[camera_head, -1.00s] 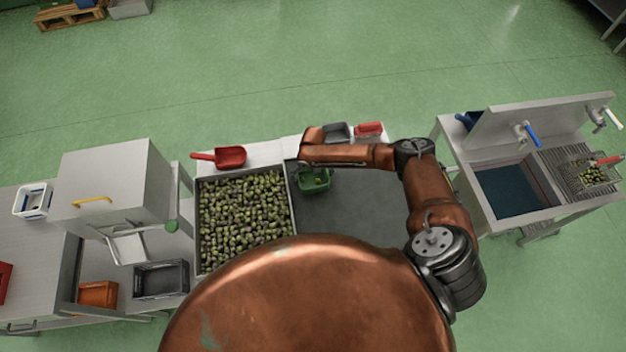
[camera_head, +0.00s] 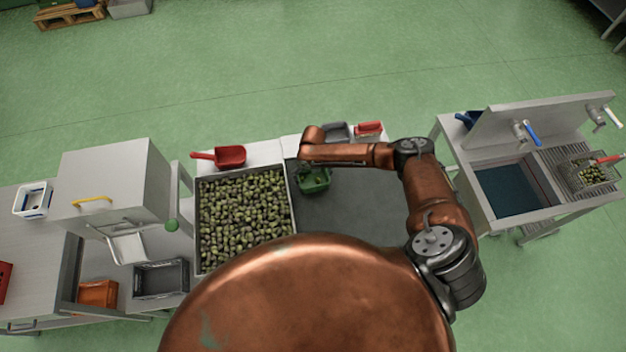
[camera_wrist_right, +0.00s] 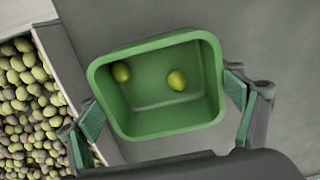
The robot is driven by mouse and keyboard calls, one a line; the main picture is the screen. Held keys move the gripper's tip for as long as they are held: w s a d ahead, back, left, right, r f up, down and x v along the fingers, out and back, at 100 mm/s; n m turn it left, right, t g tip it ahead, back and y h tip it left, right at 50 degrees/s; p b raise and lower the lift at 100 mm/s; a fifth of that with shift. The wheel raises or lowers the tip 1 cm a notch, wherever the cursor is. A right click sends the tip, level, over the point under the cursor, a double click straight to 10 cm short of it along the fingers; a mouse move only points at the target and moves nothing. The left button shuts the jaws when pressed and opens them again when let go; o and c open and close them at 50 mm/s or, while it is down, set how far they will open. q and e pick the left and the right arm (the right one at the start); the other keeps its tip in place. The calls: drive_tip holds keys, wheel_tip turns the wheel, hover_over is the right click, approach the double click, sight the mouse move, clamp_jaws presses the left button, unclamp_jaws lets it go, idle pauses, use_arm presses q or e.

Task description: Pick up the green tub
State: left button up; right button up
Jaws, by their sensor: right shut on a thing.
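The green tub (camera_head: 314,183) is on or just over the dark grey table surface, beside the olive tray's right edge; I cannot tell if it touches the surface. In the right wrist view the tub (camera_wrist_right: 160,118) fills the middle, with two olives inside. My right gripper (camera_wrist_right: 165,112) has a finger pad on each side of the tub and is shut on it. In the head view my right gripper (camera_head: 308,170) is partly hidden under my copper arm. My left gripper is not in view.
A metal tray (camera_head: 198,226) full of olives stands left of the tub. A red scoop (camera_head: 230,156), a grey tub (camera_head: 335,131) and a red tub (camera_head: 368,129) lie along the back. The dark surface (camera_head: 360,205) right of the tub is clear. A sink (camera_head: 510,188) stands at right.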

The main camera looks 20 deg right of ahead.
drive_tip(key=shift+c, duration=0.9)
drive_tip(key=shift+r, duration=0.1)
drive_tip(key=shift+r, duration=0.6)
drive_tip(key=s+a+r+b, duration=0.1)
drive_tip(key=s+a+r, duration=0.1)
drive_tip(key=s+r, duration=0.3)
drive_tip(key=s+a+r+b, duration=0.1)
drive_tip(key=s+a+r, duration=0.1)
drive_tip(key=s+r, duration=0.4)
drive_tip(key=shift+s+a+r, duration=0.3)
drive_tip(key=shift+s+a, duration=0.05)
drive_tip(key=shift+s, duration=0.75)
